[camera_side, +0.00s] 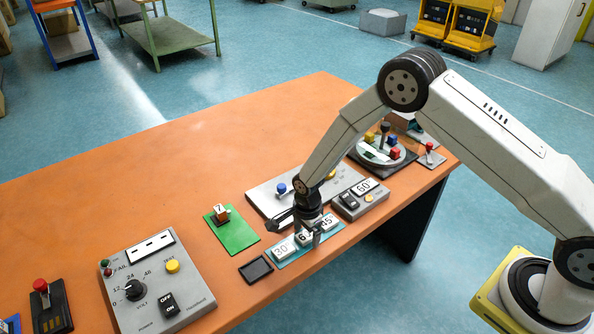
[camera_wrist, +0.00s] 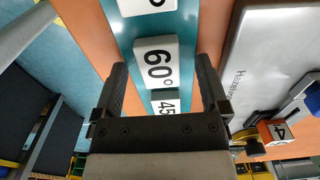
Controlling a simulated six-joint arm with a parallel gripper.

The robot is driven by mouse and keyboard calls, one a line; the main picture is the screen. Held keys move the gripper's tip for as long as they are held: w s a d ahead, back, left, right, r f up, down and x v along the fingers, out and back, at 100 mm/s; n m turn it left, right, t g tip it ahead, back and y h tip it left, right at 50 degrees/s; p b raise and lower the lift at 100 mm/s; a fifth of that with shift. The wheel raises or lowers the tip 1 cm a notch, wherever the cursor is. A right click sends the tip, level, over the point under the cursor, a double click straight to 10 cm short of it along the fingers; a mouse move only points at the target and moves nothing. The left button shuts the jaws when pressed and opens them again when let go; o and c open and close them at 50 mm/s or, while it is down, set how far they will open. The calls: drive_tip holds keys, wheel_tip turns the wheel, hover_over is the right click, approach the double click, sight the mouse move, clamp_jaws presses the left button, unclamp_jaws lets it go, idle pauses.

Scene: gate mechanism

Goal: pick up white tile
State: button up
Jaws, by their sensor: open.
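Several white tiles stand in a row on a teal tray (camera_side: 334,230), marked 30 (camera_side: 283,248), 6-something, and 45 (camera_side: 328,222). The middle tile reads 60° in the wrist view (camera_wrist: 158,62). My gripper (camera_side: 307,235) is over the row at this middle tile and partly covers it in the side view. In the wrist view my gripper (camera_wrist: 161,72) is open, with a finger on each side of the 60° tile and a gap to it. I cannot tell how far the fingertips are above the tray. The 45 tile (camera_wrist: 166,104) is partly hidden by my gripper.
A grey box (camera_side: 362,198) with a 60 label stands right of the tray. A grey plate (camera_side: 270,198) with coloured knobs lies behind. A small black tray (camera_side: 256,269) and green mat (camera_side: 236,236) lie left, a control panel (camera_side: 150,290) further left. The orange table's back left is clear.

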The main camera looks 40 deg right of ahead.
clamp_jaws()
drive_tip(key=shift+r, duration=0.1)
drive_tip(key=shift+r, duration=0.65)
drive_tip(key=s+d+r, duration=0.2)
drive_tip(key=s+r, duration=0.9)
drive_tip(key=s, duration=0.3)
drive_tip(key=shift+r, duration=0.25)
drive_tip(key=shift+w, duration=0.2)
